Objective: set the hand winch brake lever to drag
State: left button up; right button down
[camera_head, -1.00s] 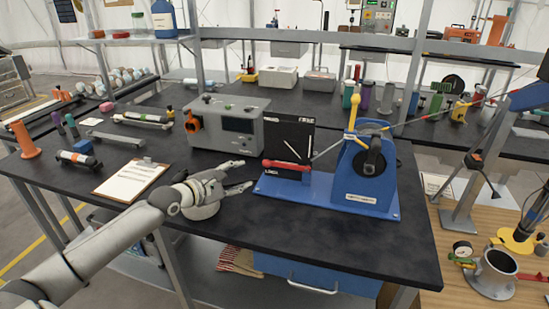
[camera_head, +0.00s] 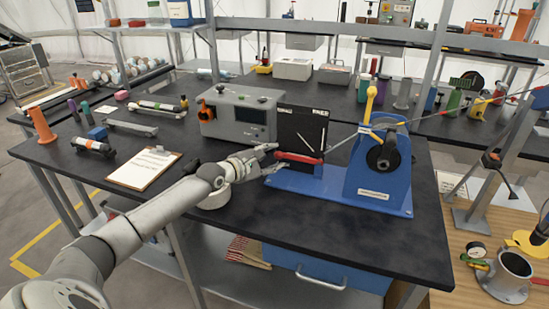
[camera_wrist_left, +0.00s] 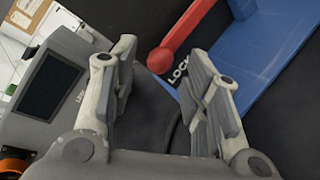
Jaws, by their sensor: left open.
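The blue hand winch (camera_head: 379,170) stands on a blue base plate near the dark table's front right, with a yellow upright handle (camera_head: 370,103). A black panel (camera_head: 303,130) beside it carries white lettering. The red brake lever (camera_head: 300,158) lies nearly level across the panel's lower part. In the left wrist view, the lever's round red end (camera_wrist_left: 160,61) is beside the word LOCK, beyond my fingertips. My left gripper (camera_head: 273,160) is open, its fingertips close to the lever's left end; contact cannot be told. It also shows in the wrist view (camera_wrist_left: 168,85). My right gripper is not in view.
A grey instrument box (camera_head: 240,115) stands just behind and left of my left gripper. A clipboard (camera_head: 145,168) lies on the table to the left. A round grey object (camera_head: 214,199) sits under my wrist. The table's front strip is clear.

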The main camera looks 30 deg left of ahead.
pick_arm(q)
jog(key=shift+x, duration=1.05)
grip_shut()
